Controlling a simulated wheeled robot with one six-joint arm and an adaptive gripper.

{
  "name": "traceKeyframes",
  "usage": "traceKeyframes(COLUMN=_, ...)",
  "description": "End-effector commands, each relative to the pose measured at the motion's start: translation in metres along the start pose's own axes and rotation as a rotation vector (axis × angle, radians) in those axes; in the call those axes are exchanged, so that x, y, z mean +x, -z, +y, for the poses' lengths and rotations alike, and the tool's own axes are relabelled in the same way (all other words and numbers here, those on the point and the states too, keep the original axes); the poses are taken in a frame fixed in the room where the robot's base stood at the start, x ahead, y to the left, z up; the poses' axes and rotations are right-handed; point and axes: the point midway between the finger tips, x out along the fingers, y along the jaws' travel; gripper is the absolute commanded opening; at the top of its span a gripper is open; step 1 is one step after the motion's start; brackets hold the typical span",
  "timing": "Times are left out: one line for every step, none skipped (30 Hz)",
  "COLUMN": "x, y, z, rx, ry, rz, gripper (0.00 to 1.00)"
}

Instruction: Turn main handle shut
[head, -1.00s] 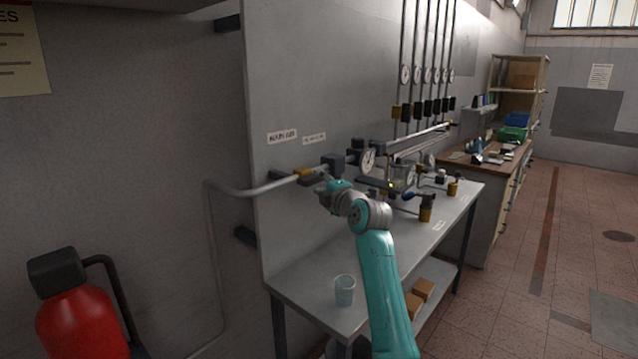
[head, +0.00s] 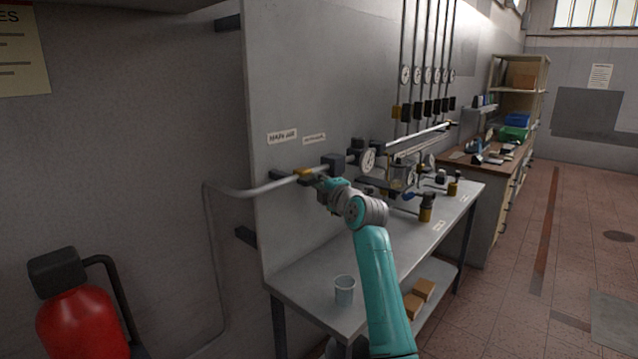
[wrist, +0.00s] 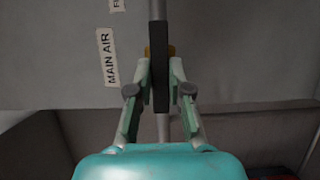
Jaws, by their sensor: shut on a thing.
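The main handle (wrist: 159,48) is a long dark bar in the wrist view. It lies roughly in line with the grey pipe, by the "MAIN AIR" label (wrist: 110,57). A yellow valve part (wrist: 172,51) shows just behind it. My gripper (wrist: 160,78) has one finger on each side of the bar and is shut on it. In the head view, the yellow valve part (head: 304,172) sits on the pipe (head: 262,188) below the labels. My gripper (head: 320,182) is at the pipe there and hides most of the handle.
A black block (head: 334,163) and a round gauge (head: 367,160) sit to the right along the pipe. A glass (head: 344,290) stands on the grey bench (head: 310,265) below. A red extinguisher (head: 78,320) is at lower left.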

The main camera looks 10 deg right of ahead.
Motion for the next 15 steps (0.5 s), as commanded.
traceKeyframes(x=0.0000, y=-0.0001, z=-0.0001, rx=0.010, ry=0.005, rz=0.000, gripper=0.00)
traceKeyframes(x=0.0000, y=-0.0001, z=-0.0001, rx=0.017, ry=0.009, rz=0.000, gripper=0.00)
traceKeyframes(x=0.0000, y=0.0000, z=0.0002, rx=0.030, ry=0.014, rz=0.000, gripper=0.00)
traceKeyframes(x=0.0000, y=-0.0001, z=0.0005, rx=0.042, ry=0.018, rz=0.000, gripper=0.00)
traceKeyframes(x=0.0001, y=-0.0001, z=0.0008, rx=0.054, ry=0.023, rz=0.000, gripper=0.00)
traceKeyframes(x=0.0001, y=-0.0001, z=0.0011, rx=0.074, ry=0.031, rz=0.000, gripper=0.00)
traceKeyframes(x=0.0001, y=0.0000, z=0.0012, rx=0.092, ry=0.039, rz=0.001, gripper=0.00)
traceKeyframes(x=0.0001, y=-0.0002, z=0.0015, rx=0.109, ry=0.046, rz=0.000, gripper=0.00)
traceKeyframes(x=0.0001, y=-0.0003, z=0.0016, rx=0.135, ry=0.057, rz=0.000, gripper=0.00)
traceKeyframes(x=0.0001, y=-0.0003, z=0.0015, rx=0.157, ry=0.067, rz=0.000, gripper=0.00)
traceKeyframes(x=0.0001, y=-0.0005, z=0.0018, rx=0.180, ry=0.076, rz=-0.001, gripper=0.00)
traceKeyframes(x=0.0001, y=-0.0006, z=0.0020, rx=0.212, ry=0.090, rz=-0.001, gripper=0.00)
traceKeyframes(x=0.0002, y=-0.0006, z=0.0025, rx=0.237, ry=0.099, rz=-0.001, gripper=0.00)
traceKeyframes(x=0.0002, y=-0.0007, z=0.0030, rx=0.262, ry=0.110, rz=-0.001, gripper=0.00)
traceKeyframes(x=0.0002, y=-0.0009, z=0.0034, rx=0.298, ry=0.124, rz=-0.001, gripper=0.00)
